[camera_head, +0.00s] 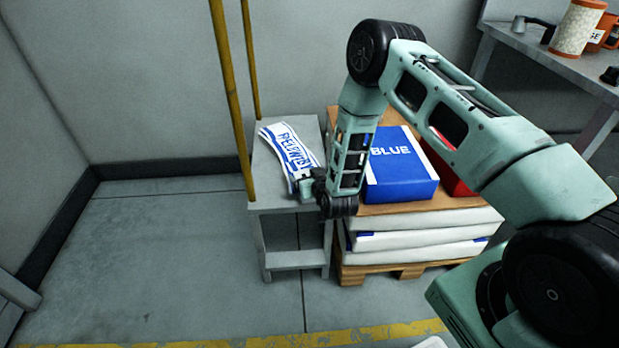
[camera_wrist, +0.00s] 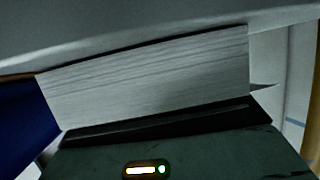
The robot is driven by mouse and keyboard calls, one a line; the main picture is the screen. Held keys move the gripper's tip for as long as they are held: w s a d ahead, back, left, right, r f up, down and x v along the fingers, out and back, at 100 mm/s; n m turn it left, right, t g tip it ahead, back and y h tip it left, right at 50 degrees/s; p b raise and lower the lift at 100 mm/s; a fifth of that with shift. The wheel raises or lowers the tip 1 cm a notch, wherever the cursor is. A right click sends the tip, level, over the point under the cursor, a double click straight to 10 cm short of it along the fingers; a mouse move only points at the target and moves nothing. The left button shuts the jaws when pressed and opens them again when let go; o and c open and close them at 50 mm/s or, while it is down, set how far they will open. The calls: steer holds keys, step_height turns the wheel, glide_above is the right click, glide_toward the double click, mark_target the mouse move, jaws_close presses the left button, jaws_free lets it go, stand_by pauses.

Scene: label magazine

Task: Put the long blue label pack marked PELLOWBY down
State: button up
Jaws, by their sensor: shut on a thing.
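The long label pack (camera_head: 288,150) is white with blue bands and blue lettering that reads roughly like PELLOWBY. It lies lengthwise over the small grey stand (camera_head: 262,192). I cannot tell whether it touches the stand's top or is just above it. My gripper (camera_head: 311,186) is shut on the pack's near end. In the wrist view, the pack's layered white edge (camera_wrist: 150,85) sits right in front of my gripper (camera_wrist: 155,128). My forearm hides part of the stand's right side.
A blue box marked BLUE (camera_head: 400,170) and a partly hidden red one (camera_head: 447,172) stand right of the stand on a pallet stack (camera_head: 420,238). Yellow posts (camera_head: 232,95) rise at the stand's left. A grey bench (camera_head: 545,62) is at the upper right. Floor to the left is clear.

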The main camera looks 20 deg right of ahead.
steer(key=shift+w, duration=0.1)
steer(key=o, duration=1.2)
